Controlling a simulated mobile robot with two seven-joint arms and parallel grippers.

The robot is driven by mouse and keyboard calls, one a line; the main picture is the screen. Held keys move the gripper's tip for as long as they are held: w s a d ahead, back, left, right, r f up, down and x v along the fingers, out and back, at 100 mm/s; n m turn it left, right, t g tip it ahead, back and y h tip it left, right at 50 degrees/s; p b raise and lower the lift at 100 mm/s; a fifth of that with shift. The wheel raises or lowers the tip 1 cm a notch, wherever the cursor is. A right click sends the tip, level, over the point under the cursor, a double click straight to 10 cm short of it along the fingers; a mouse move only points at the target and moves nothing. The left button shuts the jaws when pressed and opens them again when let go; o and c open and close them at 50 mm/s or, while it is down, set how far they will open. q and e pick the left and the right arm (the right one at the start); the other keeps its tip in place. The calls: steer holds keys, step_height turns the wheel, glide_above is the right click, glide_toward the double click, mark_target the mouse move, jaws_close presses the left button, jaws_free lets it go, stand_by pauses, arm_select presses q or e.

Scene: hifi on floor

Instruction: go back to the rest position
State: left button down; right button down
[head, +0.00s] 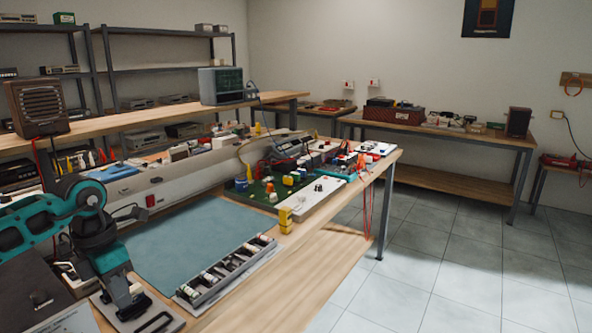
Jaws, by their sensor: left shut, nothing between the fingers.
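My left arm comes in from the left edge, teal and black, and bends down over the near left part of the workbench. My left gripper (130,306) points down at the near edge of the bench, left of the blue-grey mat (190,243). It is shut with nothing held. Whether its tips touch the surface below cannot be told. My right gripper is not in view.
A grey tray with a row of parts (228,272) lies right of my left gripper. A green circuit board (262,192) and a yellow block (285,219) stand farther back. A raised shelf (150,122) runs behind. The tiled floor (450,250) at right is clear.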

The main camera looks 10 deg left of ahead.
arm_select(q)
steer(key=s+d+f+h, duration=0.1)
steer(key=d+f+h, duration=0.2)
steer(key=d, duration=0.5)
steer(key=d+f+h, duration=0.2)
steer(key=d+h, duration=0.2)
steer(key=d, duration=0.4)
steer(key=s+d+r+n+t+h, duration=0.1)
steer(key=d+r+n+t+h, duration=0.1)
steer(key=d+n+t+h, duration=0.35)
steer(key=s+d+r+n+t+h, duration=0.1)
steer(key=d+r+n+t+h, duration=0.1)
steer(key=d+n+h, duration=0.5)
steer(key=s+a+f+n+t+y+p, duration=0.1)
steer(key=a+f+n+t+y, duration=0.3)
steer(key=n+y, duration=0.45)
steer(key=s+a+f+n+t+y, duration=0.15)
steer(key=f+n+t+y, duration=0.35)
steer(key=n, duration=0.6)
steer(key=s+a+f+n+g+y, duration=0.2)
steer(key=s+f+n+g, duration=0.1)
steer(key=s+f, duration=0.2)
steer(key=s+a+f+n+g+y, duration=0.2)
steer(key=s+f+n+g+y, duration=0.1)
steer(key=f, duration=0.4)
steer(key=shift+s+a+f+n, duration=0.25)
steer(key=shift+s+n, duration=0.35)
steer(key=shift+s, duration=0.25)
steer(key=shift+a+r, duration=0.1)
